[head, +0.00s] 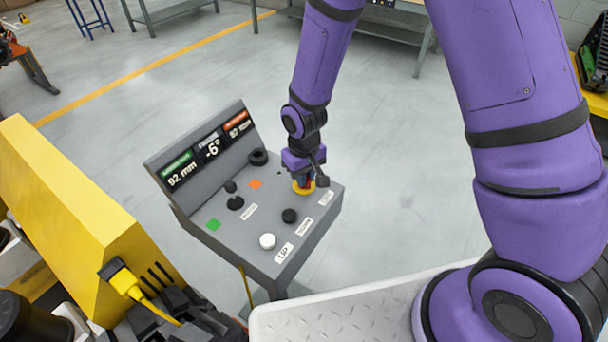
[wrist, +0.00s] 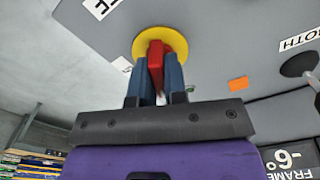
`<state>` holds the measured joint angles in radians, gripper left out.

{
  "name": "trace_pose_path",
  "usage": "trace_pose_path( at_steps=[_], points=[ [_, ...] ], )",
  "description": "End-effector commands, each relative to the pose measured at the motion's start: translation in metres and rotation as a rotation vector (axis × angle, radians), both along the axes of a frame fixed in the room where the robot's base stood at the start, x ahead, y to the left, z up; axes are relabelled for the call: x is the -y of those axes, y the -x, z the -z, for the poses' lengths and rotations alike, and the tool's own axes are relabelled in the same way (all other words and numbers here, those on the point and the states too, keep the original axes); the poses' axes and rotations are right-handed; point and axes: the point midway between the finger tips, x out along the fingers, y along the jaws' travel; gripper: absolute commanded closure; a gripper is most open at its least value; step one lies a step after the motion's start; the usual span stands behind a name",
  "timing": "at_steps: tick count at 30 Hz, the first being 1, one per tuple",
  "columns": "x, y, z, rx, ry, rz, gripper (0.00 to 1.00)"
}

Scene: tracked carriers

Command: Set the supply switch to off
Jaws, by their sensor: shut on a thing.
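The supply switch appears to be the red handle (wrist: 156,58) on a round yellow plate (wrist: 179,41), at the right far part of the grey console's sloped top. In the head view the yellow plate (head: 303,190) shows under my gripper, which hides most of the handle. My gripper (wrist: 155,75) is shut on the red handle, with one blue finger on each side. In the head view my gripper (head: 306,180) comes down from above onto the switch. The switch's setting marks cannot be read.
The grey console (head: 235,240) carries black knobs, a black joystick (head: 235,202), a white button (head: 267,241) and a display panel (head: 208,150) reading 92 mm and -6°. A yellow machine (head: 80,205) stands close at left. Open floor lies beyond the console.

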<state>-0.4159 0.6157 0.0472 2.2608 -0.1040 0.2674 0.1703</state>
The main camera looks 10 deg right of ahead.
Motion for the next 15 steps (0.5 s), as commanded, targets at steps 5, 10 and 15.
trace_pose_path(
  at_steps=[5, 10, 15],
  points=[
    [0.0001, -0.0011, -0.0005, 0.003, -0.001, -0.146, 1.00],
    [-0.0001, -0.0010, -0.0005, 0.002, -0.002, -0.259, 1.00],
    [0.0000, -0.0012, -0.0005, 0.003, -0.001, -0.339, 1.00]
  ],
)
